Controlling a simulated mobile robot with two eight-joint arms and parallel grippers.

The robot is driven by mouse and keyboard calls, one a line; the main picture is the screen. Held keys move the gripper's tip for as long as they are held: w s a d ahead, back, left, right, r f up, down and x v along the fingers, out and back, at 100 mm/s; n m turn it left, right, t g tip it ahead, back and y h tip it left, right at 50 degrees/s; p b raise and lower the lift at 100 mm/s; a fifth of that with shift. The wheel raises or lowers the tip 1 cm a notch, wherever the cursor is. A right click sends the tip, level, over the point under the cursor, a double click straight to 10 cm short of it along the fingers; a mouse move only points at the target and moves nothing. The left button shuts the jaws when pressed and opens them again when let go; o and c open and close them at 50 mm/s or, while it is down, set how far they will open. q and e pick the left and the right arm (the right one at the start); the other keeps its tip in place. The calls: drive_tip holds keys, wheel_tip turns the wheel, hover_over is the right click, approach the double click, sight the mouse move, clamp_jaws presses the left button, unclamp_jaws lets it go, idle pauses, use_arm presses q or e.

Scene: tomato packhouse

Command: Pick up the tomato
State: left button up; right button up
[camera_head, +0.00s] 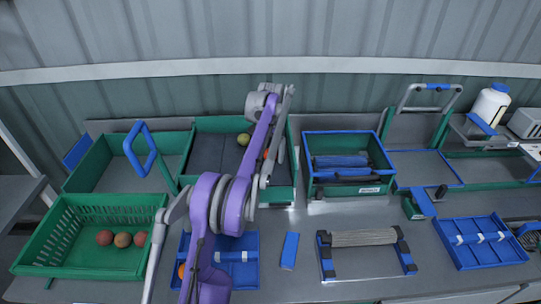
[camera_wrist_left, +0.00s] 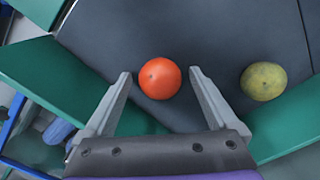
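A round orange-red tomato (camera_wrist_left: 160,78) lies on the dark floor of a green-walled bin in the left wrist view. A yellow-green tomato (camera_wrist_left: 264,81) lies to its right, apart from it; it also shows in the head view (camera_head: 244,139). My left gripper (camera_wrist_left: 160,73) is open, its two grey fingers on either side of the red tomato with gaps showing at both sides. In the head view my purple arm reaches over the middle green bin (camera_head: 215,122) and mostly hides the red tomato. My right gripper is not in view.
A green slatted crate (camera_head: 75,266) with several tomatoes stands at the left. A blue tray (camera_head: 245,275) lies in front of the bin. A blue-rimmed bin (camera_head: 345,133) stands to its right, and a roller frame (camera_head: 362,238) lies further forward. A blue handle (camera_head: 130,150) rises at the left.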

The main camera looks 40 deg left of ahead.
use_arm(q)
drive_tip(key=c, duration=0.8)
